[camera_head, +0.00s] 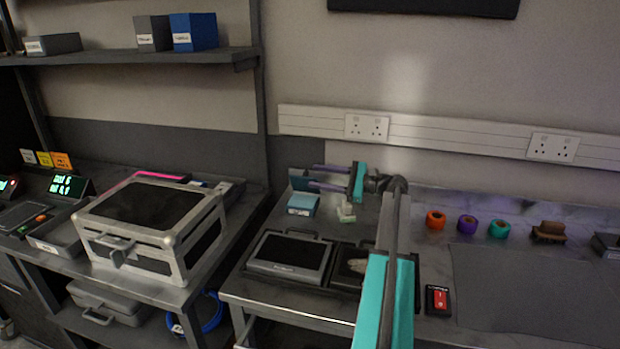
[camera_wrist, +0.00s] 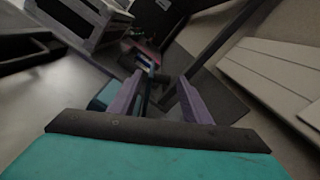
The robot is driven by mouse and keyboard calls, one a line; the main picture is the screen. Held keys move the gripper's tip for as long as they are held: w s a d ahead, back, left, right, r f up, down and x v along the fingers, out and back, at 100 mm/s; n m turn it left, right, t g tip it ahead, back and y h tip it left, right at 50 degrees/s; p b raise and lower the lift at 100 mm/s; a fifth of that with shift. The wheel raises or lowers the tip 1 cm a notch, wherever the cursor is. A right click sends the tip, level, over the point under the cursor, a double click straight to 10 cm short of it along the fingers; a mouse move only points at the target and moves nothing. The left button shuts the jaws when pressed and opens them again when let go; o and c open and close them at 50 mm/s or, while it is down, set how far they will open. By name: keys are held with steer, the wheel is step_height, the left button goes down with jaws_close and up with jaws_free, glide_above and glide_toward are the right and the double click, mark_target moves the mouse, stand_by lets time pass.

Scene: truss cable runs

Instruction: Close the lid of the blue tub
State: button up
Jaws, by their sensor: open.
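The blue tub (camera_head: 302,205) is a small light-blue box with a white label, on the back left of the right-hand bench. Its darker blue lid (camera_head: 301,180) appears to stand raised at the tub's back. My gripper (camera_head: 311,176) is open, its two purple fingers pointing left, close to the raised lid and above the tub. I cannot tell whether they touch the lid. In the wrist view, the fingers (camera_wrist: 161,78) are apart with nothing clearly held between them. Part of the blue tub (camera_wrist: 102,96) shows beside the left finger, which hides the rest.
A small pale green-and-white item (camera_head: 346,213) sits right of the tub. A black case (camera_head: 289,257) lies open in front. A silver-edged case (camera_head: 152,220) stands on the left bench. Several tape rolls (camera_head: 467,225) stand right of my arm. A grey mat (camera_head: 530,285) is clear.

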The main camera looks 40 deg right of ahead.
steer(key=v, duration=0.8)
steer(key=shift+s+b, duration=0.15)
steer(key=shift+b, duration=0.25)
